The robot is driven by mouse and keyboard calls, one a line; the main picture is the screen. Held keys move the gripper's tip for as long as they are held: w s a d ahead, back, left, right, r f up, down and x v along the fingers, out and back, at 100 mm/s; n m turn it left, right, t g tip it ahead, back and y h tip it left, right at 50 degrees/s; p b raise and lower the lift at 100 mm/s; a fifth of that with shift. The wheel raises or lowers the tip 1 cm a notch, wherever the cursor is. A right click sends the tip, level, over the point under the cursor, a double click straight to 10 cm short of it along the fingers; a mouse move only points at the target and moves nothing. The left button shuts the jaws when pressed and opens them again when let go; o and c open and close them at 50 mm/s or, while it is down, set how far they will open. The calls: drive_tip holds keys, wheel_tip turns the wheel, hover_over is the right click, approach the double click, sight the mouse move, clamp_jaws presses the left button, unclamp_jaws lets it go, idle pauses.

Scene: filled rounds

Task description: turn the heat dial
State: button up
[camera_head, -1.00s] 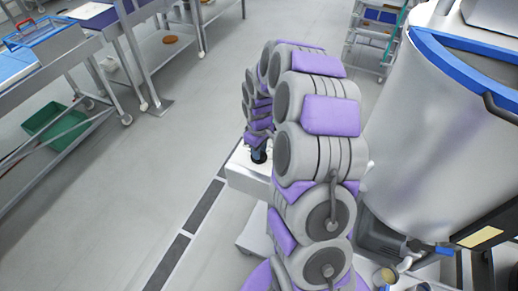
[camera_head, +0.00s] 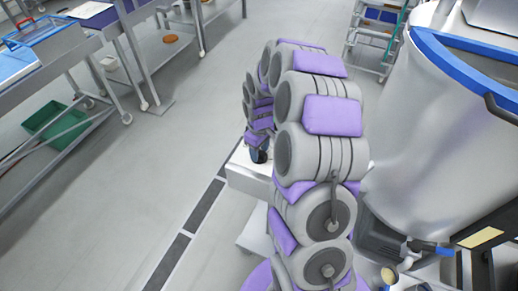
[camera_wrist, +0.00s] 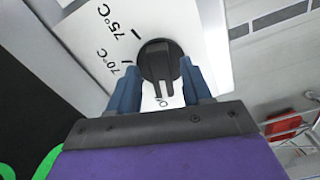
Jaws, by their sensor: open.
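The heat dial (camera_wrist: 158,60) is a round black knob with a raised bar, on a white panel (camera_wrist: 70,30) in the wrist view. The bar points down the picture, toward a partly hidden label starting with "O". Marks reading 70°C and 75°C lie to its left. My gripper (camera_wrist: 160,86) is open, with one blue finger on each side of the bar's lower end. The right finger is close to the knob; I cannot tell if it touches. In the head view my gripper (camera_head: 258,156) is small beside a white box (camera_head: 240,178), and the dial is hidden.
A large steel vat (camera_head: 435,140) with a blue rim stands at the right. Steel tables (camera_head: 60,65) and a green bin (camera_head: 56,122) are at the left. The grey floor (camera_head: 130,175) between is clear. A red-framed item (camera_wrist: 285,125) shows at the wrist view's right.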

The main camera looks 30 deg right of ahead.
wheel_tip(320, 180, up, 17)
drive_tip(key=shift+p, duration=0.45)
drive_tip(key=shift+r, duration=0.1)
idle(0.4)
drive_tip(key=s+a+f+m+b, duration=0.1)
drive_tip(key=s+a, duration=0.3)
drive_tip(key=s, duration=0.7)
drive_tip(key=s+a+f+m+g+b, duration=0.1)
drive_tip(key=s+a, duration=0.4)
drive_tip(key=s, duration=0.5)
drive_tip(key=s+a+f+m+b, duration=0.2)
drive_tip(key=s+a+f+b, duration=0.1)
drive_tip(key=s, duration=0.8)
drive_tip(key=shift+s+a+m+g+b, duration=0.3)
drive_tip(key=shift+a+m+g+b, duration=0.1)
drive_tip(key=shift+a+b, duration=0.6)
